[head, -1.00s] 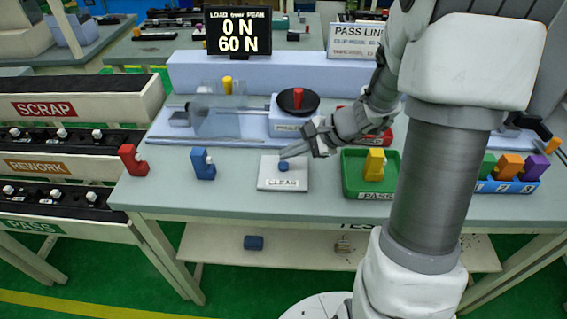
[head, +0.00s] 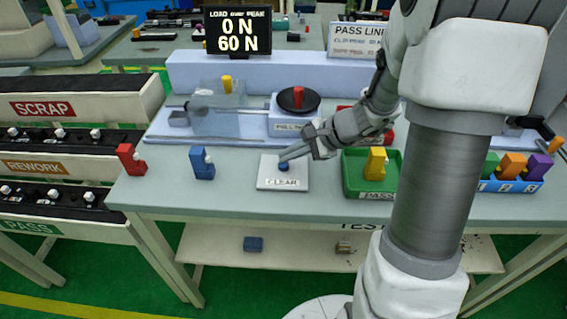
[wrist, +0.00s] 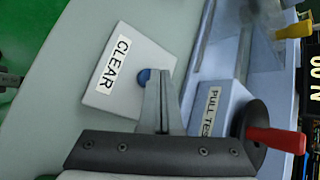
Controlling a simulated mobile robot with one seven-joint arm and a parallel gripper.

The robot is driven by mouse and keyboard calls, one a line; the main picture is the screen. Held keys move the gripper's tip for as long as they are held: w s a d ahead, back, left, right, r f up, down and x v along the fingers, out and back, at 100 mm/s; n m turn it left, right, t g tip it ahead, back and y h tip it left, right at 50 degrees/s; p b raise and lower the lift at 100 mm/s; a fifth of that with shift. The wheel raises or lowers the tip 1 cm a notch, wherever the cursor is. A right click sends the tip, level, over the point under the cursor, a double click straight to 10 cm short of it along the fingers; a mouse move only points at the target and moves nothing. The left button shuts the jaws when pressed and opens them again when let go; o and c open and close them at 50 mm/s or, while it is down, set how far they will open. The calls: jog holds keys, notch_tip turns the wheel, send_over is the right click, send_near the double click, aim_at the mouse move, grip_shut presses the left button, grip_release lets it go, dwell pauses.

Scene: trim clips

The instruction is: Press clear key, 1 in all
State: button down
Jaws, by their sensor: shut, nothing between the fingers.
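The clear key is a blue round button (head: 283,167) on a pale plate labelled CLEAR (head: 270,184), near the front of the bench. The button also shows in the wrist view (wrist: 144,76), partly hidden by my fingertips. My gripper (head: 283,158) is shut and empty. In the head view its fingertips are at the upper edge of the button, just over it. I cannot tell whether they touch it. The display (head: 237,32) reads 0 N and 60 N.
A blue clip (head: 202,164) and a red clip (head: 130,159) stand left of the plate. A green PASS tray (head: 352,184) with a yellow clip (head: 376,164) is close on the right. The pull tester (head: 290,124) with its red-handled knob is behind. The bench front edge is below.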

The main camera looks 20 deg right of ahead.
aim_at(289, 164)
jog(key=shift+f+b, duration=0.4)
dwell(0.6)
jog(key=shift+r+p, duration=0.65)
jog(key=shift+r, duration=0.3)
notch_tip(289, 164, up, 5)
jog(key=p, duration=0.3)
jog(key=shift+p, duration=0.4)
